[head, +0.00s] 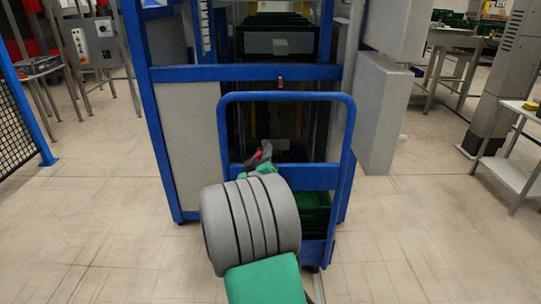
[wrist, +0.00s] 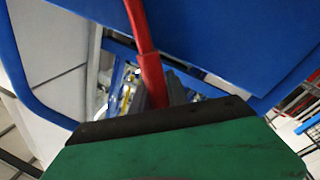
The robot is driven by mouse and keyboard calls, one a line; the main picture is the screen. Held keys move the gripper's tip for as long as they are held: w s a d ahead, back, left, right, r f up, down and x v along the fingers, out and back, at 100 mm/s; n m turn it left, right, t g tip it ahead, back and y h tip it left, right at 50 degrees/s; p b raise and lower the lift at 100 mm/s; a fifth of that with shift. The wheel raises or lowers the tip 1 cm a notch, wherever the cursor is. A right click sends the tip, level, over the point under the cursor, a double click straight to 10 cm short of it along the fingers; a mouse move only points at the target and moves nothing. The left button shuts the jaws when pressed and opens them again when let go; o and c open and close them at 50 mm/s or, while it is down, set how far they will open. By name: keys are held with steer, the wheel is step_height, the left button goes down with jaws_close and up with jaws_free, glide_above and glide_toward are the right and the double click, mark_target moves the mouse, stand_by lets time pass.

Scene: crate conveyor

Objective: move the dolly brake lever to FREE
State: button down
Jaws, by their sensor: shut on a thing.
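The blue dolly (head: 334,178) stands in front of the blue machine frame, its hoop handle upright. The brake lever is a red bar in the wrist view (wrist: 145,40), running from the top edge down to my gripper. My gripper (head: 262,155) is at the left part of the dolly's panel in the head view, with a bit of red at its tip. In the wrist view the grey fingers of my gripper (wrist: 163,92) are shut on the red lever. The lever's pivot and any FREE marking cannot be made out.
A green crate (head: 314,222) sits low on the dolly. The blue machine frame (head: 240,73) rises close behind, with a grey cabinet (head: 377,115) to its right. A mesh fence (head: 16,108) stands at the left.

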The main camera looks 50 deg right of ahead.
steer(key=shift+w+a+f+n, duration=0.3)
steer(key=shift+w+n, duration=0.05)
steer(key=shift+n, duration=0.15)
steer(key=c, duration=1.3)
jaws_free()
steer(key=v, duration=0.7)
steer(key=shift+s+a, duration=0.25)
steer(key=shift+a, duration=0.05)
